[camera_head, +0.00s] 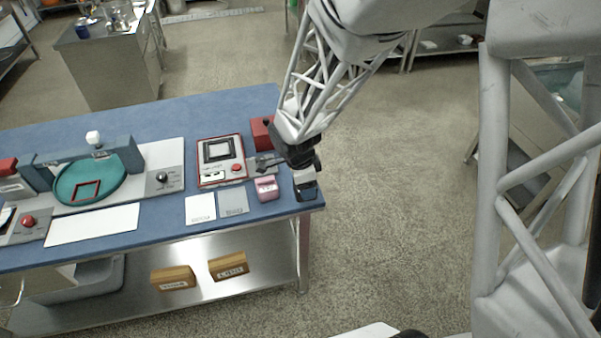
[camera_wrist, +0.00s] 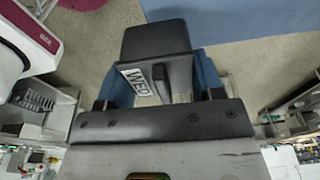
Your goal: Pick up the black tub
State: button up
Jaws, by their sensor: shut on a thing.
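The black tub (camera_head: 308,191) is at the right end of the blue table, with a white label on it. My gripper (camera_head: 303,168) is above and around it, shut on it. In the wrist view the black tub (camera_wrist: 155,40) shows with its white label between the jaws of my gripper (camera_wrist: 160,88). I cannot tell whether the tub touches the tabletop or hangs just above it.
A pink tub (camera_head: 266,188) stands just left of the black one. A red box (camera_head: 262,132), a red-framed scale-like device (camera_head: 221,160) and two flat plates, white (camera_head: 200,209) and grey (camera_head: 233,202), are nearby. The blue table (camera_head: 210,115) ends just right of the tub.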

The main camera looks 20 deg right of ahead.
jog(key=s, duration=0.8)
jog(key=shift+r, duration=0.4)
jog(key=shift+d, duration=0.1)
